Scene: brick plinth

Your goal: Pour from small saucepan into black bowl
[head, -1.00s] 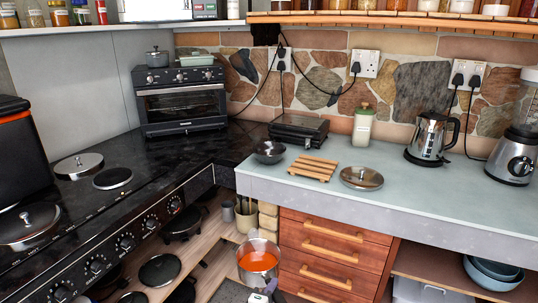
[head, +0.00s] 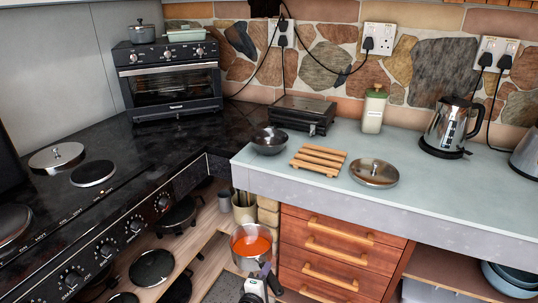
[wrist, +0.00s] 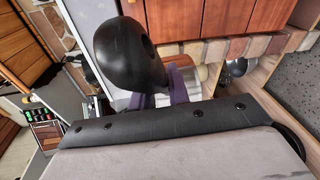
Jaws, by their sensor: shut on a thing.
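The small saucepan (head: 237,258) is steel and holds orange-red liquid. It is low in front of the counter, left of the drawers, and looks about level. My gripper (head: 262,272) is shut on its black handle. In the wrist view the dark rounded handle end (wrist: 130,52) is large and close, with a purple gripper part (wrist: 181,90) beside it. The steel pan wall (wrist: 186,82) is partly hidden behind. The black bowl (head: 269,145) stands upright on the pale counter's left end, above and apart from the saucepan; its inside looks empty.
A wooden trivet (head: 318,161) and a steel lid (head: 374,173) lie right of the bowl. A black press (head: 302,114) stands behind it. The counter's front edge (head: 330,203) lies between saucepan and bowl. The black hob (head: 110,210) is at left.

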